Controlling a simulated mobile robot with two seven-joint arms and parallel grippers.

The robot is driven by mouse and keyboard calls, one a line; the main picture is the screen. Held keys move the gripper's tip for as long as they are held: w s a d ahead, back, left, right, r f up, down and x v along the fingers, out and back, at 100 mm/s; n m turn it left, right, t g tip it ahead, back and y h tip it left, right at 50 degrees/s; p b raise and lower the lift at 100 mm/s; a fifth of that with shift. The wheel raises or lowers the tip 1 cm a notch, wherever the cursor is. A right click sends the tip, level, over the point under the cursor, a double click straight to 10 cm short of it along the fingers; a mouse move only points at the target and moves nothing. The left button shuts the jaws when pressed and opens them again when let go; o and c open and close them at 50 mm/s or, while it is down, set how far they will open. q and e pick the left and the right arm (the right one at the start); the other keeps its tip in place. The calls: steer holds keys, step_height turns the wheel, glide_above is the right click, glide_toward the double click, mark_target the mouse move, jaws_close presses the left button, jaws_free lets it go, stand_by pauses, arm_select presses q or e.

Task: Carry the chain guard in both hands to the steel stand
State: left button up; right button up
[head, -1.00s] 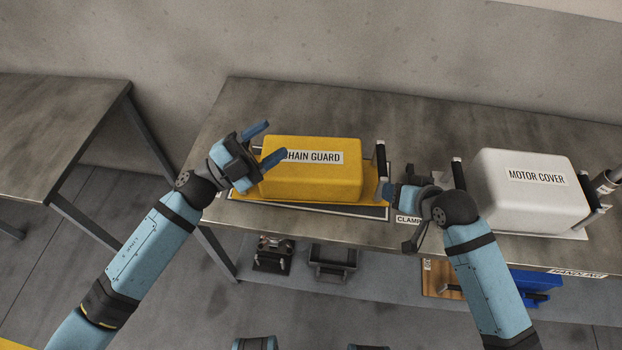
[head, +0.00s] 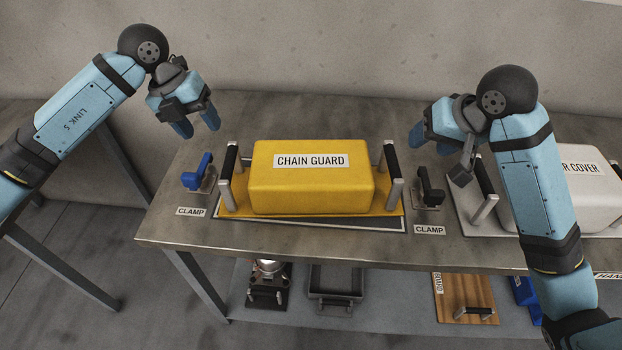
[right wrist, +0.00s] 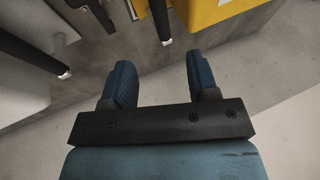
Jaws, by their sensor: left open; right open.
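The yellow chain guard (head: 312,192) lies on its yellow base plate on the steel table, label facing me. It has a black bar handle at its left end (head: 229,161) and another at its right end (head: 391,160). My left gripper (head: 197,124) is open and empty, above and behind the left handle, apart from it. My right gripper (head: 420,130) is open and empty, raised beyond the right handle. In the right wrist view the open fingers (right wrist: 163,78) hold nothing, and part of the guard (right wrist: 215,12) shows. I cannot tell which thing is the steel stand.
A blue-handled clamp (head: 197,178) stands left of the guard, a black clamp (head: 430,190) right of it. The white motor cover (head: 587,190) is at the right, partly behind my right arm. A lower shelf (head: 400,290) holds several parts. Another table stands at the left.

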mark_target(227, 160)
arm_select(q)
steer(key=shift+f, duration=0.1)
arm_select(e)
steer(key=shift+f, duration=0.1)
arm_select(q)
steer(key=x, duration=1.3)
steer(key=shift+d+f, duration=0.15)
steer(key=shift+f, duration=0.15)
arm_select(e)
steer(key=x, duration=1.3)
steer(key=shift+w+a+f, duration=0.15)
steer(key=shift+w+f, duration=0.05)
steer(key=shift+f, duration=0.1)
arm_select(q)
jaws_close()
arm_select(e)
jaws_close()
arm_select(q)
steer(key=shift+w+r, duration=0.15)
steer(key=shift+r, duration=0.1)
arm_select(e)
steer(key=shift+w+r, duration=0.15)
steer(key=shift+r, duration=0.1)
